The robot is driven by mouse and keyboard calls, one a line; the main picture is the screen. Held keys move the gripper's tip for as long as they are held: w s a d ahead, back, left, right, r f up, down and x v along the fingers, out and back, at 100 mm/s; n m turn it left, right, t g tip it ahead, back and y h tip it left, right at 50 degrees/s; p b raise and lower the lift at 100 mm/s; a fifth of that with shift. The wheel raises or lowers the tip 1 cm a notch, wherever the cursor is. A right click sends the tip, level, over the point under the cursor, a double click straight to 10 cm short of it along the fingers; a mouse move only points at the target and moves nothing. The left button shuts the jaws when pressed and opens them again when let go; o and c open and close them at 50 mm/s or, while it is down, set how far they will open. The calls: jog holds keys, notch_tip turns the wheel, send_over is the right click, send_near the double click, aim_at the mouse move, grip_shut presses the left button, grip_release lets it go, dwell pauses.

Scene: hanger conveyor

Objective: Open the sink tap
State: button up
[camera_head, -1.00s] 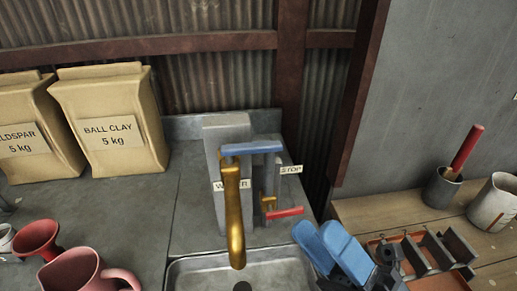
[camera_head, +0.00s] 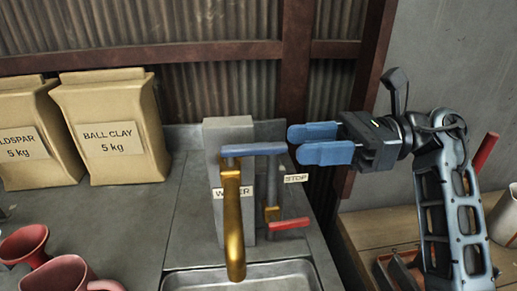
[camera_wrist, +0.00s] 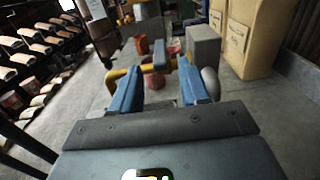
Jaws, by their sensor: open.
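The sink tap has a gold spout (camera_head: 233,225) that curves down over the sink basin (camera_head: 285,273). A blue lever (camera_head: 252,149) lies across its top, in front of a grey post with a label reading partly "WATER". My gripper (camera_head: 303,143) is open and empty, just right of the lever's right end at about its height in the head view. In the wrist view the lever (camera_wrist: 160,56) shows ahead, between the two blue fingers (camera_wrist: 158,96). I cannot tell whether they touch it. A red-handled valve (camera_head: 289,224) sits lower right, near a "STOP" label.
A ball clay bag (camera_head: 110,128) and a feldspar bag (camera_head: 27,140) stand at the left. Pink and red cups (camera_head: 65,273) sit front left. A wooden bench (camera_head: 372,232) with pots is at the right. The corrugated wall is behind the tap.

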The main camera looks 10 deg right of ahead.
aim_at(233, 148)
jog(key=shift+a+p, duration=1.1)
jog(key=shift+a, duration=2.7)
grip_shut()
